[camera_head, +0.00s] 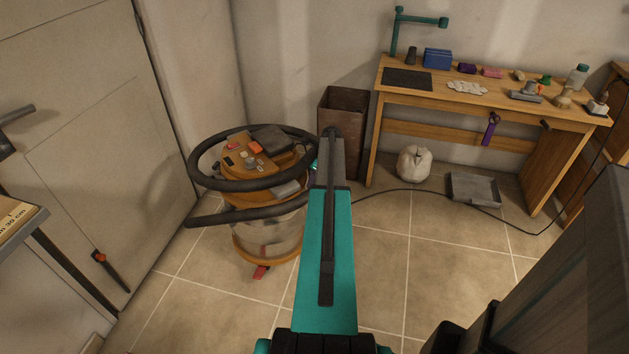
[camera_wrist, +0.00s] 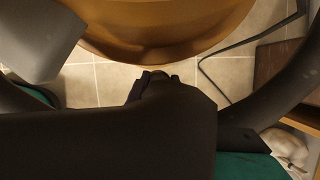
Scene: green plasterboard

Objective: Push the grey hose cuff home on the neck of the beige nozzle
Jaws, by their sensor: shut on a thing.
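A drum vacuum cleaner (camera_head: 272,232) stands on the floor left of centre, with a thick dark hose (camera_head: 235,217) looped around it. My teal and grey arm reaches over its right side in the head view and hides my gripper there. In the wrist view my gripper (camera_wrist: 155,82) is mostly covered by the thick dark hose (camera_wrist: 105,140) close to the camera. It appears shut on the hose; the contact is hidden. A grey piece (camera_head: 287,188) sits at the drum's right side; I cannot tell whether it is the cuff. I cannot clearly make out the beige nozzle or its neck.
A brown bin (camera_head: 346,112) stands right behind the vacuum. A wooden workbench (camera_head: 440,97) with small items lines the back wall. A white sack-like thing (camera_head: 414,163), a grey tray (camera_head: 474,188) and a black cable are on the floor. The tiles in front are clear.

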